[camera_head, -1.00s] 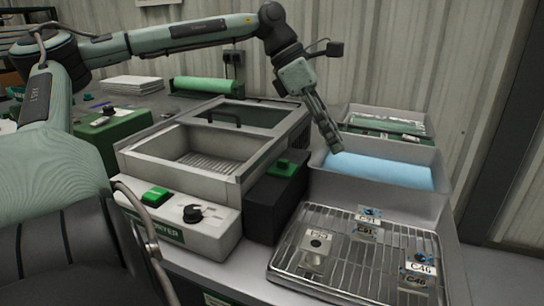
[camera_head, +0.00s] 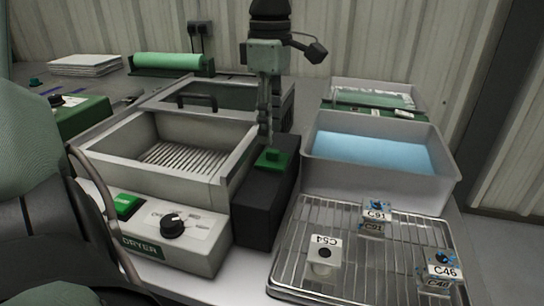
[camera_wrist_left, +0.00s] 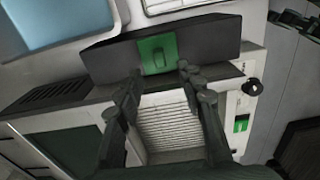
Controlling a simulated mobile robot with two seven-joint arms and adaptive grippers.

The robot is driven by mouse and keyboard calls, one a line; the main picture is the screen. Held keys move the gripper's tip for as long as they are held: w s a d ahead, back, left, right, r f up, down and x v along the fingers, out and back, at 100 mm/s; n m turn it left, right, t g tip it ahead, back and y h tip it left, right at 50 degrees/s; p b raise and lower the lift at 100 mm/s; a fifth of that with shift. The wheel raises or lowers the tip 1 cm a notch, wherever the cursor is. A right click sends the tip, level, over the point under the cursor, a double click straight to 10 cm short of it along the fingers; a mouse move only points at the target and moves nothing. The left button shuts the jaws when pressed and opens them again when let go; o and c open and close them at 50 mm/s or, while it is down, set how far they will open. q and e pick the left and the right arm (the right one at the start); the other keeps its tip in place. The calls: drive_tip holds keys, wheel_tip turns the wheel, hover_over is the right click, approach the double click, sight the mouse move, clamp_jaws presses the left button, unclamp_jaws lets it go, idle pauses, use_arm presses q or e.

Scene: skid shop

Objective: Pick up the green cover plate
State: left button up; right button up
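The green cover plate (camera_head: 273,158) lies on top of a narrow black box (camera_head: 262,210) beside the dryer, with a small raised grip on it. In the left wrist view the plate (camera_wrist_left: 157,55) shows just beyond my fingers. My left gripper (camera_head: 266,138) points down, just behind the plate in the head view. In the left wrist view its two fingers (camera_wrist_left: 158,72) are spread apart with nothing between them. Whether a fingertip touches the box or plate I cannot tell. My right gripper is not in view.
The dryer (camera_head: 160,232), with an open slatted bay, a green button and a black knob, stands left of the box. A tray of blue liquid (camera_head: 318,180) stands right. A wire rack (camera_head: 300,262) with several labelled parts is in front.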

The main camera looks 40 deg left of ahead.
sight(271, 150)
use_arm(q)
wheel_tip(271, 150, down, 4)
drive_tip(key=shift+d+f, duration=0.15)
drive_tip(key=shift+f, duration=0.05)
drive_tip(key=shift+c, duration=0.2)
drive_tip(key=c, duration=0.8)
